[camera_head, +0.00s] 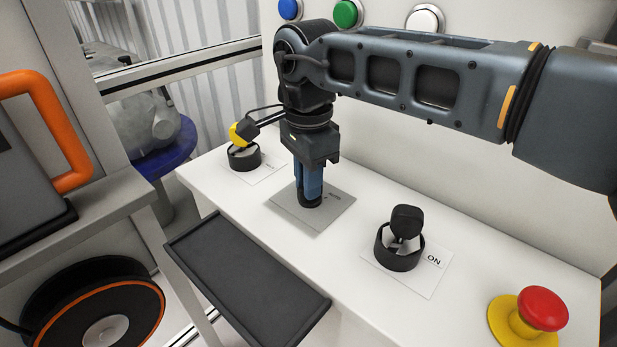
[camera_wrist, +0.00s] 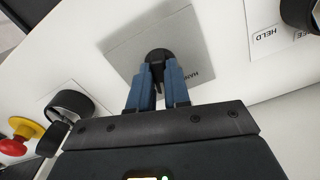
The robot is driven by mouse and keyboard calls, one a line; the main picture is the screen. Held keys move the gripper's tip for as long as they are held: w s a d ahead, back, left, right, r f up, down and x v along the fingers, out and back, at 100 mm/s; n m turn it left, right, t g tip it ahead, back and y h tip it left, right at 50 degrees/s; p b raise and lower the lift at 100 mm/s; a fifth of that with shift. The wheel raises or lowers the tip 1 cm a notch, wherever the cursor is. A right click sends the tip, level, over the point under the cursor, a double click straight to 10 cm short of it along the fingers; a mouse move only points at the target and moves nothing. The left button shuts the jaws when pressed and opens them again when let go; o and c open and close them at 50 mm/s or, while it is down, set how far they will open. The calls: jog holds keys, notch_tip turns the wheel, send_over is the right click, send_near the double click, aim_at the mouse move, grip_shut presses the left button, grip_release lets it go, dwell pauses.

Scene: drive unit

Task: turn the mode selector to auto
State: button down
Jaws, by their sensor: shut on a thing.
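The mode selector (camera_wrist: 157,56) is a small black knob on a grey square plate (camera_head: 335,212) on the white console top. Lettering that seems to start with "HAN" shows on the plate in the wrist view; the rest is hidden by a finger. My gripper (camera_head: 309,197) points straight down over the plate in the head view, its blue fingers closed around the knob. In the wrist view the two fingers (camera_wrist: 158,88) sit on either side of the knob's black handle. The "auto" label is not readable in either view.
Right of the plate stands a black collared switch (camera_head: 399,247) marked ON, then a red emergency button (camera_head: 542,308) on yellow. Left is a yellow-topped switch (camera_head: 243,152) in a black collar. A dark tray (camera_head: 245,285) juts from the front. Coloured buttons (camera_head: 347,14) line the back panel.

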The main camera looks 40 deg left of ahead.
jog(key=shift+w+m, duration=0.1)
jog(key=shift+m, duration=1.5)
jog(key=c, duration=1.1)
grip_release()
jog(key=shift+r+b, duration=0.3)
jog(key=shift+r, duration=3.65)
